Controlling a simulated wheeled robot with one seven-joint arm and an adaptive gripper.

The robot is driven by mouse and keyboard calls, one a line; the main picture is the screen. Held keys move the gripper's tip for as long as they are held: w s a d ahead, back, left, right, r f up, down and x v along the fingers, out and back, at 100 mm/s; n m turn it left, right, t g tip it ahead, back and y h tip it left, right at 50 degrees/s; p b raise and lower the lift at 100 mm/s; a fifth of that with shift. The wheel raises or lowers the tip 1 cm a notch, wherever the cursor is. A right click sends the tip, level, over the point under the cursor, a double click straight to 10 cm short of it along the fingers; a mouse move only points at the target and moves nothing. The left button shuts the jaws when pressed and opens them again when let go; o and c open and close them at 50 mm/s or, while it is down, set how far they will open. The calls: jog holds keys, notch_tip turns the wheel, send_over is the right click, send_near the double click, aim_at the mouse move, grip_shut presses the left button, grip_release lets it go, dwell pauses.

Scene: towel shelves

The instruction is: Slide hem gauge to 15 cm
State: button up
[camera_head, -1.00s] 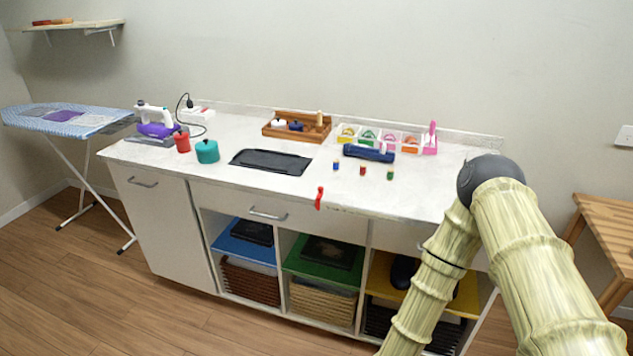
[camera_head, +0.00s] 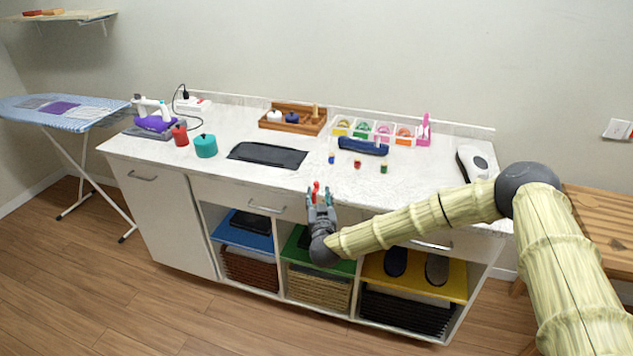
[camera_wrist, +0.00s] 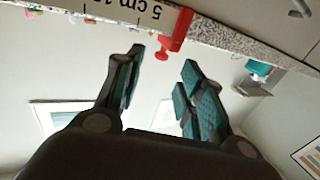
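My gripper (camera_head: 320,197) is open at the slider. In the wrist view my gripper's (camera_wrist: 162,65) two teal-padded fingers stand apart, with the handle's end near the gap between their tips, not clasped.
A drawer handle (camera_head: 266,207) is left of my gripper, on the front below the counter top. Open shelves with a green board (camera_head: 330,265) lie under it. Small spools (camera_head: 357,164) and a dark blue roll (camera_head: 366,147) stand farther back. The counter near the slider is clear.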

aim_at(317, 185)
jog(key=w, duration=0.2)
jog(key=w+p, duration=0.1)
jog(key=w, duration=0.2)
jog(key=w+p, duration=0.1)
jog(key=w, duration=0.2)
jog(key=shift+a, duration=0.35)
jog(key=shift+c, duration=0.3)
grip_shut()
